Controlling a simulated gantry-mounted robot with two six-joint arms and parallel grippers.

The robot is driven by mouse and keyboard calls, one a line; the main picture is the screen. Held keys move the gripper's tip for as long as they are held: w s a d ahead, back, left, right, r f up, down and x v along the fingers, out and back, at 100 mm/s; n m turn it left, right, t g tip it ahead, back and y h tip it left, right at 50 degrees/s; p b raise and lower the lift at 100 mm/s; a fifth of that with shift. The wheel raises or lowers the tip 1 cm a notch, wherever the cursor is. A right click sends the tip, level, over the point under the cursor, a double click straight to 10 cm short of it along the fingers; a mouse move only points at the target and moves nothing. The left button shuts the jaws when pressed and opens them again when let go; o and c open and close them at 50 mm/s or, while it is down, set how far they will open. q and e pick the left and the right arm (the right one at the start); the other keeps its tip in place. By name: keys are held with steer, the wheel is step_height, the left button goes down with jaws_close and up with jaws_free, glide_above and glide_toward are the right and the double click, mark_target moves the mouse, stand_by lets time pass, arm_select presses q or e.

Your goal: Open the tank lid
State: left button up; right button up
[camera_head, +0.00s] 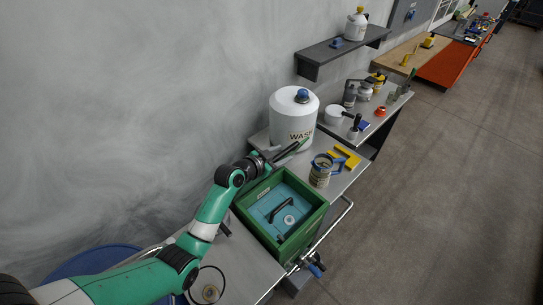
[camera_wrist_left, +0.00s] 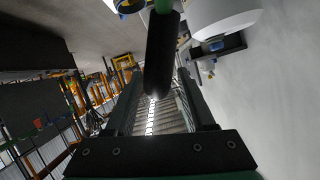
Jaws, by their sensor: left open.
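The lid appears closed. In the left wrist view, the tank and lid cannot be made out. My right gripper is not in view.
The white WASH container (camera_head: 290,119) with a blue cap stands close behind my left gripper. A jar with a blue handle (camera_head: 321,173) and a yellow item (camera_head: 344,158) sit right of the tank. A wall shelf (camera_head: 340,52) hangs above. The floor at right is clear.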

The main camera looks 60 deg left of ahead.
arm_select(q)
steer(key=p+v, duration=0.7)
steer(key=v, duration=0.3)
steer(key=shift+s, duration=0.2)
steer(key=shift+d+r, duration=0.1)
steer(key=shift+r, duration=0.05)
